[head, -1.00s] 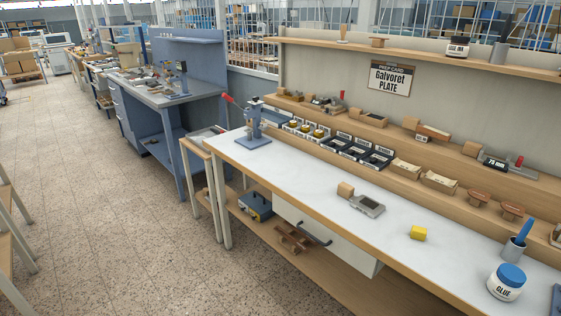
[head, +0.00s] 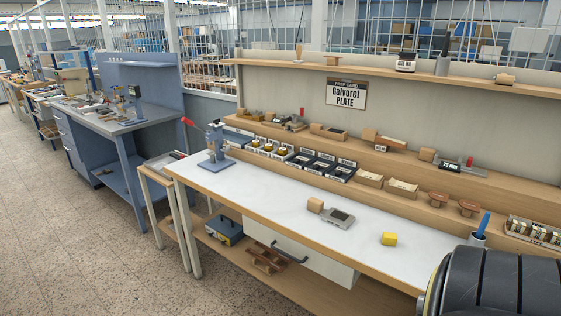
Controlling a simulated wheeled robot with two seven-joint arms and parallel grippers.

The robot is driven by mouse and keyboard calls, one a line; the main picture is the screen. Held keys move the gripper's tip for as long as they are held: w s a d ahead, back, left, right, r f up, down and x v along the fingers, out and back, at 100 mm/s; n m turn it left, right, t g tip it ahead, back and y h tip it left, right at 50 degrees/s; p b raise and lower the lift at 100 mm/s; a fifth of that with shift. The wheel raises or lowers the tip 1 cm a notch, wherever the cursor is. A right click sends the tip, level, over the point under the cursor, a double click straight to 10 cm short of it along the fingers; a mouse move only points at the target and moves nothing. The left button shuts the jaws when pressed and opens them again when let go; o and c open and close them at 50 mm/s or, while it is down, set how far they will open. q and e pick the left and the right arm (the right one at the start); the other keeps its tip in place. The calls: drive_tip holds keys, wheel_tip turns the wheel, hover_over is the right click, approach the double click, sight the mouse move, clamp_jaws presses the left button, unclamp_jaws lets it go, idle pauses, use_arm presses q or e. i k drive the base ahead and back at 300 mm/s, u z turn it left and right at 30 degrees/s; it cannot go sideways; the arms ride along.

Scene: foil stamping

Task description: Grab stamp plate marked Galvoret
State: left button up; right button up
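A card reading "Galvoret PLATE" (head: 346,94) hangs on the back panel above the workbench. I cannot pick out a stamp plate marked Galvoret; the markings on the small items are too small to read. Several labelled black trays (head: 322,166) sit along the lower shelf, some with brass-coloured pieces (head: 281,151). A grey metal piece with a dark recess (head: 338,217) lies on the white bench top beside a wooden block (head: 315,205). Neither gripper is in view. A dark rounded part, apparently of my own arm, fills the bottom right corner and hides that end of the bench.
A blue press with a red lever (head: 214,148) stands at the bench's left end. A yellow block (head: 389,239) lies on the white top (head: 255,192), otherwise mostly clear. A drawer (head: 300,262) hangs under the front edge. Open floor (head: 90,245) lies to the left.

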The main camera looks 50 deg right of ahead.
sight(317, 165)
drive_tip(key=i, duration=1.9)
drive_tip(key=z, duration=1.55)
drive_tip(key=i, duration=0.9)
drive_tip(key=z, duration=0.85)
